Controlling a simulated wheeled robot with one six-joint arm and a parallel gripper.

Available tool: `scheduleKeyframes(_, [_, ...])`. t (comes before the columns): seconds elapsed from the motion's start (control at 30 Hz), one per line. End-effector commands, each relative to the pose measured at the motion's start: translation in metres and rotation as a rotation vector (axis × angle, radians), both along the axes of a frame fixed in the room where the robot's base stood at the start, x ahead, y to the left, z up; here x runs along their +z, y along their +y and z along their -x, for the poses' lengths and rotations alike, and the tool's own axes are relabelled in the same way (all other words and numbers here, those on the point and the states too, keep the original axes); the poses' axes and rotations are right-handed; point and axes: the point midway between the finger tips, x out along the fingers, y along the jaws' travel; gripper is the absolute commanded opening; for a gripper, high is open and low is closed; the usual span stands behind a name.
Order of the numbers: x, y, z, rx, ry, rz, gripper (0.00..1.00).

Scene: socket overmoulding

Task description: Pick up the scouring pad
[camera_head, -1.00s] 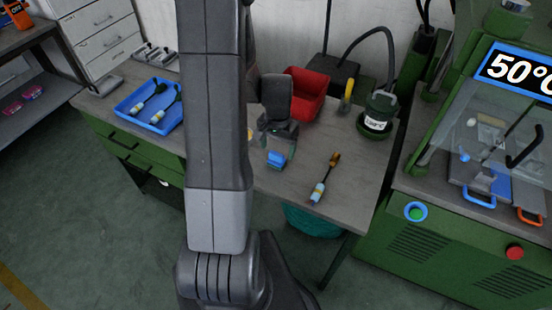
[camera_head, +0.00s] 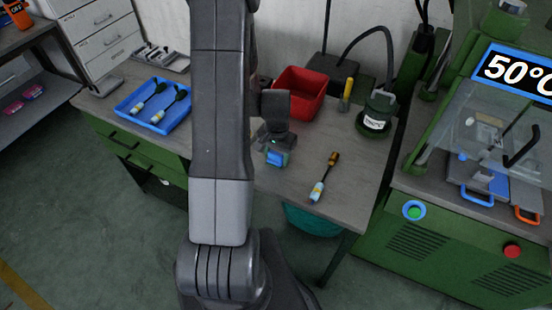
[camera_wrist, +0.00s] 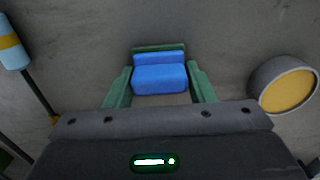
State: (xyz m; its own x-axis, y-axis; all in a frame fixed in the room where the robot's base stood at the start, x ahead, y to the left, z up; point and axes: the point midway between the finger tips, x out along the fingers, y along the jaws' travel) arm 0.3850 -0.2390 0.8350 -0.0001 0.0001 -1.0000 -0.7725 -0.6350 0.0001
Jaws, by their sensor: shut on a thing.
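The scouring pad (camera_head: 277,158) is a small blue block on the grey workbench in the head view. In the wrist view the pad (camera_wrist: 160,78) shows blue with a dark green layer along its far edge. My gripper (camera_wrist: 160,84) has its green fingers on the left and right sides of the pad, shut on it. In the head view my gripper (camera_head: 277,152) is low over the bench at the pad. Whether the pad touches the bench is hard to tell.
A tool with a pale blue and yellow handle (camera_head: 317,191) lies to the right. A red bin (camera_head: 300,92) and a green canister (camera_head: 376,115) stand behind. A blue tray (camera_head: 130,106) holds similar tools. A round, tan-topped container (camera_wrist: 287,85) stands near the gripper.

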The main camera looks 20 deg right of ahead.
Motion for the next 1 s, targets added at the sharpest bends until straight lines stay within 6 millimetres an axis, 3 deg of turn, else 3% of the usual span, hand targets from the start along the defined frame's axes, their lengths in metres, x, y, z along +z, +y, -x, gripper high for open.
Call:
scheduleKeyframes(0.43, [0.010,0.000,-0.001,0.000,-0.002,0.001,0.26])
scheduleKeyframes(1.0, [0.090,0.000,-0.001,0.000,-0.004,0.002,0.26])
